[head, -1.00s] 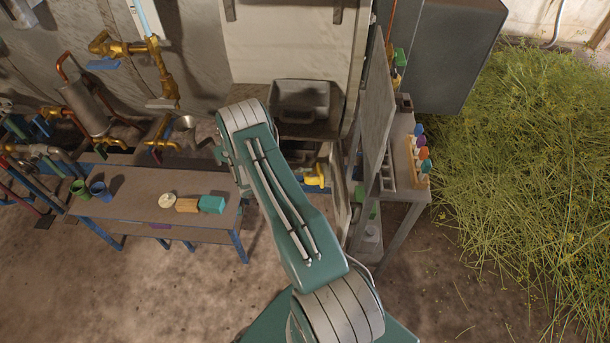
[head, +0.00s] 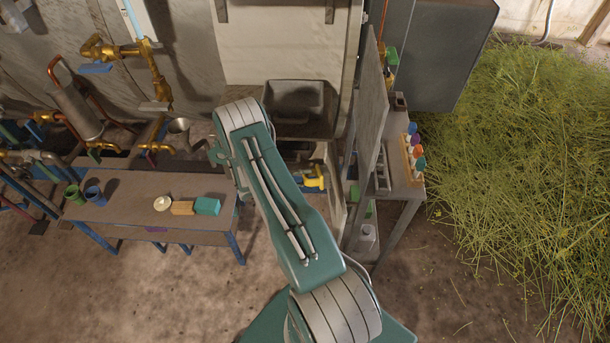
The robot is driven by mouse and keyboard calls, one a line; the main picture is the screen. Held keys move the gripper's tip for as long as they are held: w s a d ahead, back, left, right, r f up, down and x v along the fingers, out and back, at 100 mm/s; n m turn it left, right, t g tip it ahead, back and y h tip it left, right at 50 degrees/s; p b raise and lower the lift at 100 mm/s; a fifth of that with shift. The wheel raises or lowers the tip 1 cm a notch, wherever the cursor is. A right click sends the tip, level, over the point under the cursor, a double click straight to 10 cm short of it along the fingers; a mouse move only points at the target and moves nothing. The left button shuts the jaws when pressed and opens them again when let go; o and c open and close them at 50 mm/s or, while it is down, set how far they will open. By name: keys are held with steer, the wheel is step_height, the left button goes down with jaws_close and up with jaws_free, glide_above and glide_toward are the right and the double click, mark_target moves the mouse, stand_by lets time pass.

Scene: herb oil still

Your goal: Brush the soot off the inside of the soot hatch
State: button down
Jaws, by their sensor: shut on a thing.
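My arm (head: 300,215) rises from the bottom of the head view and bends at its elbow near the middle. My gripper and whatever it holds are hidden behind the arm. A dark grey, box-like recess (head: 294,97) sits low on the pale wall panel, just right of the elbow; I cannot tell for sure whether it is the soot hatch. No soot can be made out. A yellow fitting (head: 313,183) shows below it, partly covered by the arm. No brush can be made out.
A low bench (head: 125,192) at left bears a green cup (head: 73,194), a blue cup (head: 95,195), a cream round thing (head: 162,203), a tan block (head: 183,208) and a teal block (head: 207,206). A grey stand (head: 388,198) is close at right, with cut herbs (head: 520,170) beyond.

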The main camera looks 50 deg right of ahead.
mark_target(311, 185)
steer(key=shift+s+a, duration=5.6)
steer(key=shift+s, duration=0.35)
steer(key=shift+w+d+r, duration=0.35)
steer(key=shift+w+d, duration=1.6)
steer(key=shift+w, duration=0.15)
steer(key=shift+w+d+r, duration=0.35)
steer(key=shift+w+d, duration=1.6)
steer(key=shift+w, duration=0.1)
steer(key=shift+w+d+r, duration=0.35)
steer(key=shift+w+d, duration=1.6)
steer(key=shift+w, duration=0.15)
steer(key=shift+s+r, duration=0.15)
steer(key=shift+r, duration=0.9)
steer(key=shift+s+a, duration=2.35)
steer(key=shift+s, duration=0.15)
